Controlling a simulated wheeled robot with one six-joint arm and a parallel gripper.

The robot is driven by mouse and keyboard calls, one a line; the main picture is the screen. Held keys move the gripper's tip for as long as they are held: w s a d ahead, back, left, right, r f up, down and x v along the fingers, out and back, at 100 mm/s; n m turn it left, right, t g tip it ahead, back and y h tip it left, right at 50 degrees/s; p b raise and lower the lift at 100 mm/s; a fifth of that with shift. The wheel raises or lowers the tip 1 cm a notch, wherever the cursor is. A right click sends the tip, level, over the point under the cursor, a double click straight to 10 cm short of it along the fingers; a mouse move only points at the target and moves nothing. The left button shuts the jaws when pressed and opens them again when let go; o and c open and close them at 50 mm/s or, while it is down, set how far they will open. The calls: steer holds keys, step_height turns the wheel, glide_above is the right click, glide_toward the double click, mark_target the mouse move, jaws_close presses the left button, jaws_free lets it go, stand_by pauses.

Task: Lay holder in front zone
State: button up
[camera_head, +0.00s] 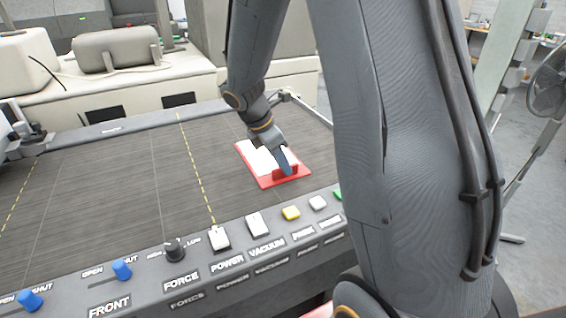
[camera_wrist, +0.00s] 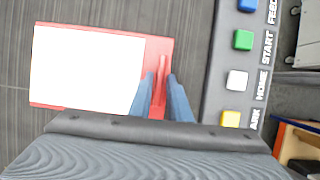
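The holder (camera_head: 246,151), a red plate with a white sheet on it and an upright red ridge near one end, is at the right part of the dark slatted table (camera_head: 120,165). Whether it rests flat on the table or is slightly lifted is unclear. My gripper (camera_head: 286,172) is low over the holder's ridge end. In the wrist view its two blue-grey fingers (camera_wrist: 160,82) stand on either side of the ridge (camera_wrist: 161,68); whether they press on it is unclear. Dashed yellow lines (camera_head: 193,153) divide the table. The label FRONT (camera_head: 109,304) is on the panel at lower left.
The control panel (camera_head: 205,268) runs along the table's near edge, with blue knobs (camera_head: 122,270), a black dial (camera_head: 175,249) and coloured buttons (camera_head: 291,213). The slats left of the holder are clear. A rail bounds the far edge. A fan (camera_head: 548,82) stands at the right.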

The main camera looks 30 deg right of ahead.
steer(key=shift+o, duration=0.9)
steer(key=shift+r, duration=0.25)
steer(key=b+v, duration=0.2)
steer(key=v, duration=1)
steer(key=shift+f, duration=0.1)
